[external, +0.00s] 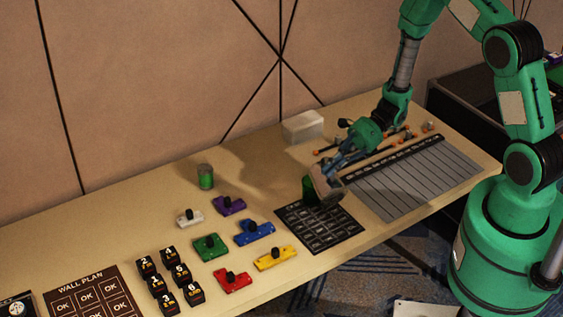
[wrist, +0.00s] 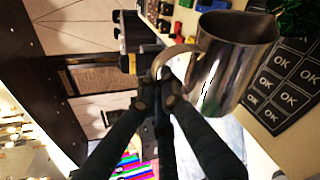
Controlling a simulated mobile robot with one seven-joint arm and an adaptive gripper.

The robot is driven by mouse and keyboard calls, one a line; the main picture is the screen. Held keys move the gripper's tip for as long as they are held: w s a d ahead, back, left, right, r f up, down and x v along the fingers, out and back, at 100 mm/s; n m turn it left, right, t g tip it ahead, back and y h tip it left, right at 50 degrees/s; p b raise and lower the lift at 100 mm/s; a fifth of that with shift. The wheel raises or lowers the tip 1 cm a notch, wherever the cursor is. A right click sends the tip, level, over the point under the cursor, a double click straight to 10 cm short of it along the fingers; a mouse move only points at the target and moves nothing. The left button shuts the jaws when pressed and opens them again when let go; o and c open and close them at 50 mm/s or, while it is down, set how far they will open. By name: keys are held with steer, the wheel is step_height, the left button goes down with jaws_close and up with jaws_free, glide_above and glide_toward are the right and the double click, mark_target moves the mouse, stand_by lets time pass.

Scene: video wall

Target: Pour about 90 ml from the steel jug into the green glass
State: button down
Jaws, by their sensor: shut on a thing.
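The steel jug (wrist: 222,72) fills the upper right of the wrist view. My gripper (wrist: 162,88) is shut on its handle. In the external view my gripper (external: 338,163) holds the jug (external: 325,186) above the dark OK mat, and the jug looks tilted to the left. A dark green glass (external: 308,189) stands on the mat just left of the jug; green also shows past the jug's rim in the wrist view (wrist: 296,14). I see no stream, and the liquid levels cannot be read.
A green and grey cylinder (external: 205,177) stands further left near the wall. Coloured blocks with black knobs and black numbered cubes (external: 168,279) lie left of the dark mat (external: 335,233). A white box (external: 303,126) stands behind; a grey ruled sheet (external: 405,182) lies right.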

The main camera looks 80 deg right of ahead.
mark_target(335, 186)
steer(key=shift+w+d+r+m+y+p, duration=0.3)
steer(key=shift+d+r+p, duration=0.1)
steer(key=shift+p, duration=0.3)
stand_by(0.4)
steer(key=shift+r+p, duration=0.1)
steer(key=shift+p, duration=0.2)
steer(key=shift+a+f+b, duration=0.1)
steer(key=shift+f+b, duration=0.1)
steer(key=shift+b, duration=0.15)
steer(key=shift+n+h, duration=0.7)
steer(key=shift+n, duration=0.1)
steer(key=s+a+f+b, duration=0.1)
steer(key=b, duration=0.1)
steer(key=s+a+f+b, duration=0.1)
steer(key=a+b, duration=0.1)
steer(key=shift+s+f+b, duration=0.15)
steer(key=shift+f+b, duration=0.05)
steer(key=shift+b, duration=0.1)
steer(key=shift+s+a+f+t, duration=0.1)
steer(key=shift+a+t, duration=0.1)
steer(key=shift+t, duration=0.1)
steer(key=shift+n, duration=0.3)
